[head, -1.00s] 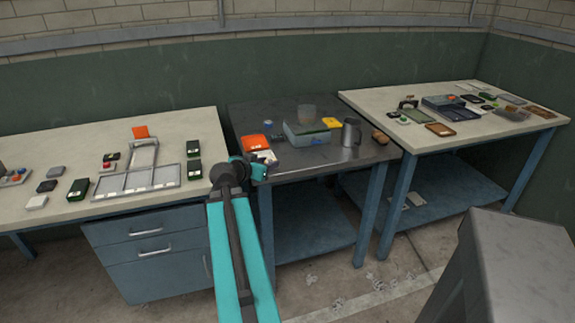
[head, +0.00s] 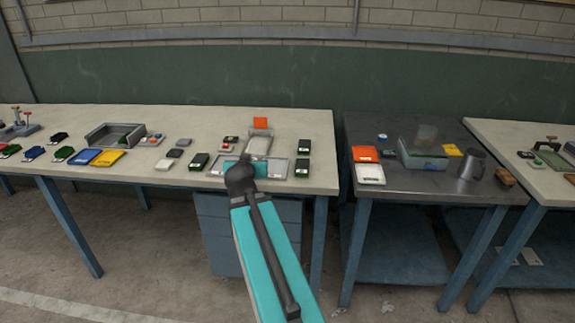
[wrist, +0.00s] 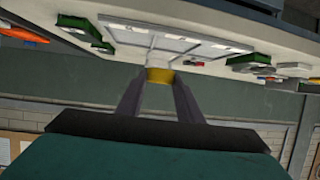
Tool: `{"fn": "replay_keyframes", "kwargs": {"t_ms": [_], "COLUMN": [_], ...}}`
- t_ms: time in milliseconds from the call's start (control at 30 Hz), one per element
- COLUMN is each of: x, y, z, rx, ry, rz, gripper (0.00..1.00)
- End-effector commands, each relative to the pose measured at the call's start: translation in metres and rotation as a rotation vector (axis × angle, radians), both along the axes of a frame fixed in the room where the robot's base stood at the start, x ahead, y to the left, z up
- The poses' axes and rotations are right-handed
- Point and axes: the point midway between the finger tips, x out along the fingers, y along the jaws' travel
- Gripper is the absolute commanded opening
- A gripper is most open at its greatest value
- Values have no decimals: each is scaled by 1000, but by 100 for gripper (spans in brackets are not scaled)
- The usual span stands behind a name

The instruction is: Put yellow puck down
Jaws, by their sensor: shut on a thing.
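In the wrist view my gripper (wrist: 158,85) is shut on the yellow puck (wrist: 158,75), a small yellow piece with a pale part above it. In the head view my arm's wrist hides the puck and the fingertips. My arm's end is over or in front of a grey divided tray (head: 278,176) on the long pale bench (head: 320,150). The tray also shows in the wrist view (wrist: 178,43), just beyond the puck. I cannot tell how high the puck is above it.
Dark green boxes (head: 199,161) (head: 303,146) flank the tray. Blue (head: 84,156) and yellow (head: 108,158) pieces lie further left near a grey open box (head: 116,127). A dark metal table (head: 425,183) stands to the right.

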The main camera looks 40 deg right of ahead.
Motion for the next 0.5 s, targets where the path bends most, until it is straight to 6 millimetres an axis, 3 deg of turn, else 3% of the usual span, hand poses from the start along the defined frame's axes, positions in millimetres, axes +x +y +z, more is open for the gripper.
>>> {"fn": "replay_keyframes", "kwargs": {"t_ms": [33,200,500], "x": [13,49,96], "y": [20,82,200], "z": [3,15,36], "rx": [0,-1,-1], "ry": [-2,-2,-3], "rz": [45,189,438], "gripper": [11,11,11]}}
